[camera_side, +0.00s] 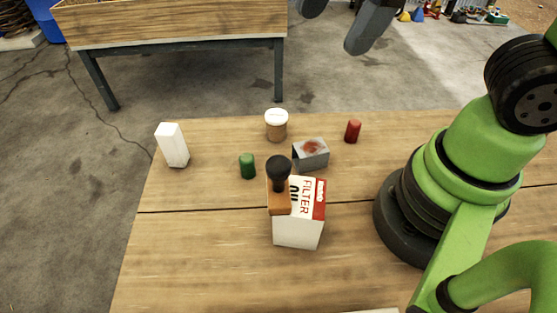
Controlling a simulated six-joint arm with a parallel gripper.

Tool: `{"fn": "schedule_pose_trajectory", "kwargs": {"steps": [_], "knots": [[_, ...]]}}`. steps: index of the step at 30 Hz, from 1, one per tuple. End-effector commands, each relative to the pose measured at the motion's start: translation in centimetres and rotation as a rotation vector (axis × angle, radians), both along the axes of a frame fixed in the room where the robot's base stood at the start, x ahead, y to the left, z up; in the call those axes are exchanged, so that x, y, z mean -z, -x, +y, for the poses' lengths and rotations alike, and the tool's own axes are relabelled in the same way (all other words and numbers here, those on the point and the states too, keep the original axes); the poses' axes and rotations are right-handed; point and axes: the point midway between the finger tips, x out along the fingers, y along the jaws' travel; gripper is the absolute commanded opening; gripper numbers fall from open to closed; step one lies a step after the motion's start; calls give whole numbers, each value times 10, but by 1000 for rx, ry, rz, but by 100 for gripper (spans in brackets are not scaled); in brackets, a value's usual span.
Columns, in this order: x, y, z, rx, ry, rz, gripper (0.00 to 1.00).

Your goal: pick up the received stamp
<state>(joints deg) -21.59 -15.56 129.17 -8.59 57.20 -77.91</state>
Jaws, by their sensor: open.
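The stamp (279,199), with a round black knob on an orange-brown wooden block, stands upright at the middle of the table. It overlaps the left part of the white and red oil filter box (298,233); I cannot tell whether it rests on the box or beside it. Its underside and any lettering are hidden. My gripper (332,31) is at the top edge of the picture, open, with its two dark fingers apart and nothing between them. It is well away from the stamp, and its upper part is cut off.
On the wooden table (190,260) stand a grey block with a reddish top (311,155), a red cylinder (353,131), a green cylinder (247,166), a white-lidded brown jar (276,126) and a white box (173,146). The table's front left is clear. A wooden planter (170,25) stands behind.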

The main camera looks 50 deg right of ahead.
Motion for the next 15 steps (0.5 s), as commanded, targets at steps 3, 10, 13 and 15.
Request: {"fn": "schedule_pose_trajectory", "kwargs": {"steps": [3, 10, 13, 15], "knots": [[14, -6, 23, -471, 136, 8, 61], [42, -7, 63, -1294, 308, 15, 61], [50, -5, 73, -1528, 341, 18, 61], [54, -5, 78, -1633, 353, 18, 61]]}}
